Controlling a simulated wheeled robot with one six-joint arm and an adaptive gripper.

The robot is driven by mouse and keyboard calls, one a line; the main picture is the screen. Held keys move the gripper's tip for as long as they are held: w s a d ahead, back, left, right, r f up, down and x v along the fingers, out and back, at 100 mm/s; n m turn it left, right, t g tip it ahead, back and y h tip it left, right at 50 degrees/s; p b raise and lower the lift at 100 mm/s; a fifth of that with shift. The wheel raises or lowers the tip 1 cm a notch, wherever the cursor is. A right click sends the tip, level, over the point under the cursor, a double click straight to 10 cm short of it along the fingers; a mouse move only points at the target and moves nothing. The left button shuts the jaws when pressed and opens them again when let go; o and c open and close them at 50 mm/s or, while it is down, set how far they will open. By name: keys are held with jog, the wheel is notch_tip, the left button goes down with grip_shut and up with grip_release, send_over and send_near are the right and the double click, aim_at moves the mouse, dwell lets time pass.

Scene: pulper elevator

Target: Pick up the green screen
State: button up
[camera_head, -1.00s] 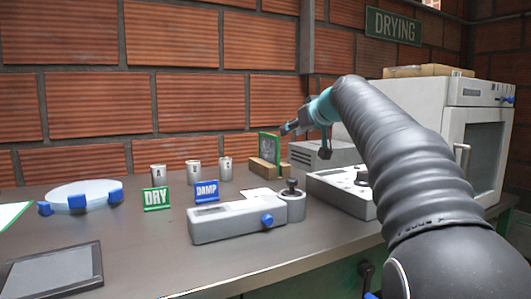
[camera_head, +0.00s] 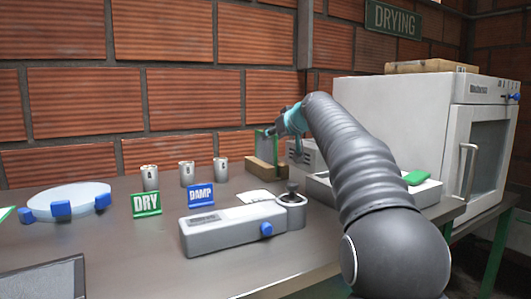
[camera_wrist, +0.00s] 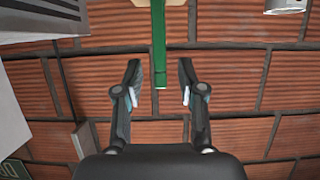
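The green screen (camera_head: 266,145), a thin panel with a green frame, stands upright in a wooden block (camera_head: 264,172) near the back wall. In the wrist view the screen (camera_wrist: 159,45) is seen edge-on as a narrow green strip, its end between my fingertips. My gripper (camera_head: 278,131) is at the screen's upper right in the head view and partly covers it. In the wrist view my gripper (camera_wrist: 159,72) is open, with a visible gap on each side of the strip.
Several metal cups, a green DRY sign (camera_head: 146,204), a blue DAMP sign (camera_head: 201,195) and a grey instrument (camera_head: 233,229) stand left and in front. A white oven (camera_head: 400,115) is at right. A green item (camera_head: 416,177) lies on the device before it.

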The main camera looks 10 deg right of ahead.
aim_at(267, 141)
jog(key=x, duration=0.2)
jog(key=f+x, duration=0.1)
jog(key=x, duration=0.2)
jog(key=shift+s, duration=0.2)
jog(key=shift+c, duration=0.2)
grip_shut()
